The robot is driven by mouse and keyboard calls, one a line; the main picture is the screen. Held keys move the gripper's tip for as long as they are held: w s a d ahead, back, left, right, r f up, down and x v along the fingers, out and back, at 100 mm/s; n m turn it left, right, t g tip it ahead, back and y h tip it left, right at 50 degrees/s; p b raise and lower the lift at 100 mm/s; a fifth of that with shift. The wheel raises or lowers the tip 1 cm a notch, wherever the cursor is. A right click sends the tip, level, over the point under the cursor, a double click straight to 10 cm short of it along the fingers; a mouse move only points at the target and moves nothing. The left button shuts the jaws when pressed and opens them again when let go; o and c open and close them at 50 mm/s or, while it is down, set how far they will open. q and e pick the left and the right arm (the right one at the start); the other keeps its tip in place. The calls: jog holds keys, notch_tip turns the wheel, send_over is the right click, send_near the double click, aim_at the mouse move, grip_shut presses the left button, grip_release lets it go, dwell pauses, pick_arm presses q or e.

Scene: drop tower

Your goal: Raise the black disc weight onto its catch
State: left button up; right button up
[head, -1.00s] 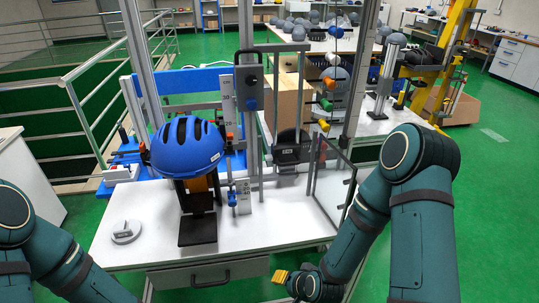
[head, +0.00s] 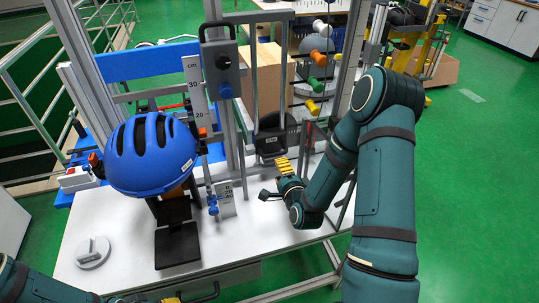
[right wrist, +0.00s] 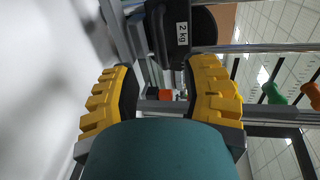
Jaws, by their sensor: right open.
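The black disc weight (head: 268,138) sits low in the drop tower, between its upright rails, right of the helmet. In the right wrist view its dark body (right wrist: 200,24) carries a "2 kg" label. My right gripper (head: 283,168) is just in front of and below the weight, its yellow fingers apart. The wrist view shows the open fingers (right wrist: 165,95) with the weight beyond them and nothing held. I cannot tell which part is the catch. Only a yellow bit of my left gripper (head: 170,299) shows at the bottom edge.
A blue helmet (head: 150,152) sits on a black stand (head: 178,245) left of the rails. A cm scale (head: 196,92) and a grey box with a knob (head: 222,70) stand near the rails. Coloured knobs (head: 316,84) are at the right. The white table front is mostly clear.

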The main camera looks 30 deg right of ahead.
aim_at(272, 156)
jog(key=b+x, duration=0.1)
jog(key=x, duration=0.9)
jog(key=shift+w+f, duration=0.15)
jog(key=shift+w, duration=0.05)
jog(key=shift+c, duration=0.4)
grip_shut()
